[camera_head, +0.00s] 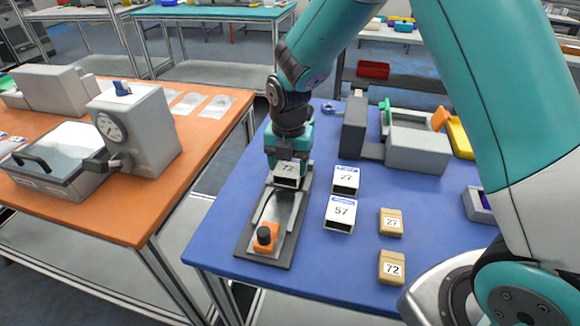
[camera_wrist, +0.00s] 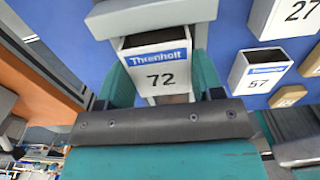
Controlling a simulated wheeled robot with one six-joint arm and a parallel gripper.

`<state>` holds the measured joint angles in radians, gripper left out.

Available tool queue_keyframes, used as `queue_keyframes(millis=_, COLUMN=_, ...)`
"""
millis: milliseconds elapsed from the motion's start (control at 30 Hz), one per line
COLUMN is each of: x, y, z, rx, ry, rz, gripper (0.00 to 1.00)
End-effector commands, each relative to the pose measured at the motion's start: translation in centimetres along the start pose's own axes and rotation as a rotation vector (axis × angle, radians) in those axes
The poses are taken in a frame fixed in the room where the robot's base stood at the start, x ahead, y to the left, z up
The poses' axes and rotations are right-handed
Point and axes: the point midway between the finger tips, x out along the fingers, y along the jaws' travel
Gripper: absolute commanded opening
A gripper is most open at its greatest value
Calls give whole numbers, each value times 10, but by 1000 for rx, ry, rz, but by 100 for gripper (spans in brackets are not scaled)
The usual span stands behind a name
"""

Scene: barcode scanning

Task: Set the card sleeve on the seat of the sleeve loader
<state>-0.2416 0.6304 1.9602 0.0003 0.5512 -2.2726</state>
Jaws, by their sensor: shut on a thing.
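A card sleeve (camera_head: 287,171), a white open-ended box marked 72, is between the fingers of my gripper (camera_head: 288,163). In the wrist view the sleeve (camera_wrist: 162,66) shows its blue Threnholt band, with a teal finger on each side. My gripper is shut on it. The sleeve loader appears to be the dark base plate (camera_head: 243,240) with a grey bed (camera_head: 287,215) and an orange block with a black knob (camera_head: 265,239) at its near end. The sleeve is over the loader's far end. My gripper hides the seat, and I cannot tell whether the sleeve touches it.
Sleeves marked 27 (camera_head: 345,180) and 57 (camera_head: 340,214) stand close to the loader's right. Tan card packs marked 27 (camera_head: 391,222) and 72 (camera_head: 392,267) lie farther right. A grey machine (camera_head: 415,143) stands behind. The blue table (camera_head: 215,225) is bare left of the loader.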

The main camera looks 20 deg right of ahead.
Motion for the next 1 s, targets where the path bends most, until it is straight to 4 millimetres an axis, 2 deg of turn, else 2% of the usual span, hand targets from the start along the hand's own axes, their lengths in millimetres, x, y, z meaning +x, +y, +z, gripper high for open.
queue_keyframes(millis=133, x=16, y=-1, z=0, rx=1, ry=1, rz=-1, gripper=39)
queue_keyframes(millis=500, x=21, y=0, z=0, rx=1, ry=0, rz=0, gripper=39)
queue_keyframes(millis=533, x=20, y=0, z=0, rx=1, ry=-1, rz=1, gripper=65)
queue_keyframes(millis=600, x=20, y=0, z=0, rx=1, ry=0, rz=0, gripper=81)
queue_keyframes(millis=633, x=20, y=0, z=0, rx=1, ry=0, rz=0, gripper=86)
queue_keyframes(millis=867, x=19, y=0, z=0, rx=0, ry=0, rz=0, gripper=86)
queue_keyframes(millis=1000, x=12, y=0, z=0, rx=1, ry=-2, rz=2, gripper=86)
